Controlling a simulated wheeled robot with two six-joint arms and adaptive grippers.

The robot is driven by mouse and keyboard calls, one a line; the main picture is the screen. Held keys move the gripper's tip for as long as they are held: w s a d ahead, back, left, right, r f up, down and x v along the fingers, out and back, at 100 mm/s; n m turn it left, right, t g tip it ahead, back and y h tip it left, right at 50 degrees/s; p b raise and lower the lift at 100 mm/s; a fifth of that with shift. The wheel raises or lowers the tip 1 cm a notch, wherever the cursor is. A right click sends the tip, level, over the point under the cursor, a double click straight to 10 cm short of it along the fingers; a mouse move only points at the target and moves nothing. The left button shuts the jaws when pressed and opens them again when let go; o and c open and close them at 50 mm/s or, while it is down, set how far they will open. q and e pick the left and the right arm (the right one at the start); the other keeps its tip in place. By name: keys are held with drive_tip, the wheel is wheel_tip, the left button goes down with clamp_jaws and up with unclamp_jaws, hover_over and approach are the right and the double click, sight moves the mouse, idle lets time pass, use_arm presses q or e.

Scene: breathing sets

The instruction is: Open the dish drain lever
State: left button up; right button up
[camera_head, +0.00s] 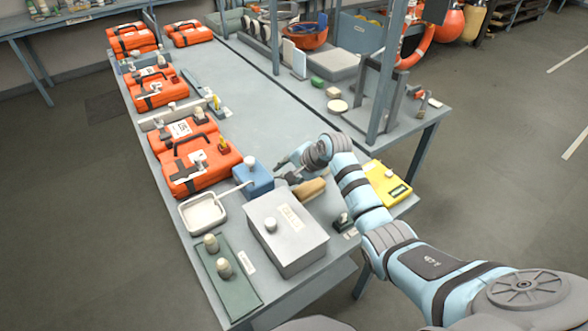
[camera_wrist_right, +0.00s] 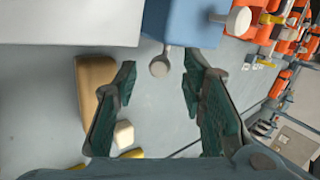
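A blue block (camera_head: 255,179) stands beside the white dish (camera_head: 203,213), with a pale bar (camera_head: 234,189) reaching from it over the dish. My right gripper (camera_head: 288,172) is open at the right side of the block. In the right wrist view its fingertips (camera_wrist_right: 160,72) lie on either side of the round end; I see no clear contact. The lever cannot be made out in the head view. My left gripper is not in view.
A grey lidded box (camera_head: 287,232) stands close in front of my right gripper. A tan block (camera_head: 309,189) lies beside it, and a yellow case (camera_head: 386,186) is farther right. Orange cases (camera_head: 196,165) line the left edge. The middle tabletop (camera_head: 240,100) is clear.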

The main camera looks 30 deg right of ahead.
drive_tip(key=v, duration=1.1)
drive_tip(key=shift+s+r, duration=0.1)
drive_tip(key=shift+s+d, duration=0.1)
